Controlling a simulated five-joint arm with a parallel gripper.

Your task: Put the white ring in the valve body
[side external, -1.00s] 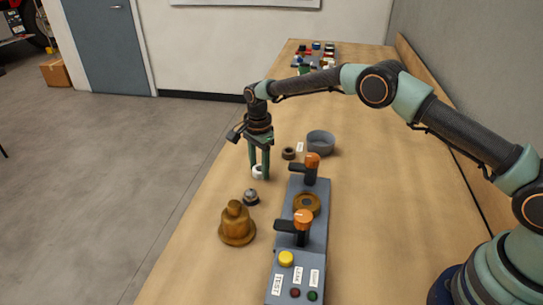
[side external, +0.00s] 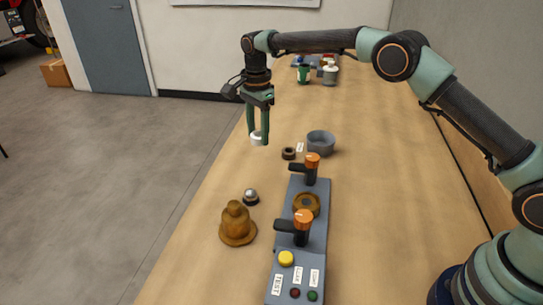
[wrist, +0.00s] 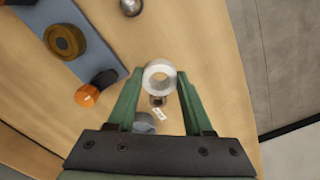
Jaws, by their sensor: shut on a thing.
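The white ring (side external: 257,138) is held between the fingertips of my gripper (side external: 259,141), well above the table. In the wrist view the white ring (wrist: 149,78) sits between both green fingers, its hole facing the camera. A round brass part with a dark central opening (side external: 306,204), which looks like the valve body, sits on the grey fixture (side external: 318,238) between two orange-topped clamps. It also shows in the wrist view (wrist: 65,41) at upper left. My gripper is up and left of it in the side view, apart from it.
A brass bell-shaped part (side external: 237,225) and a small silver-topped dark part (side external: 251,197) stand left of the fixture. A dark ring (side external: 289,153) and a grey bowl (side external: 320,142) lie behind it. Orange clamp handles (side external: 303,219) rise above the fixture.

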